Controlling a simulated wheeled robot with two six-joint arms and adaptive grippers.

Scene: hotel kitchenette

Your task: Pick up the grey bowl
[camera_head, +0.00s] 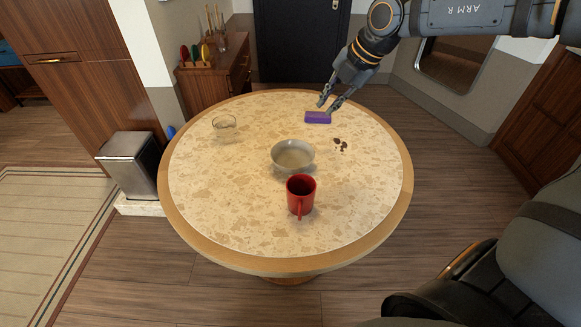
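The grey bowl (293,155) stands upright near the middle of the round table (205,190). It looks empty. A red mug (301,192) stands just in front of it and slightly overlaps its lower edge in the picture. My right gripper (327,107) reaches in from the upper right, toward the far side of the table, beyond the bowl and apart from it. Its two fingers are spread with nothing clearly held between them. A purple block (317,118) lies just below the fingertips; I cannot tell whether they touch it. My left gripper is out of view.
A metal bin (131,164) stands left of the table. The tabletop's left front and right front are bare.

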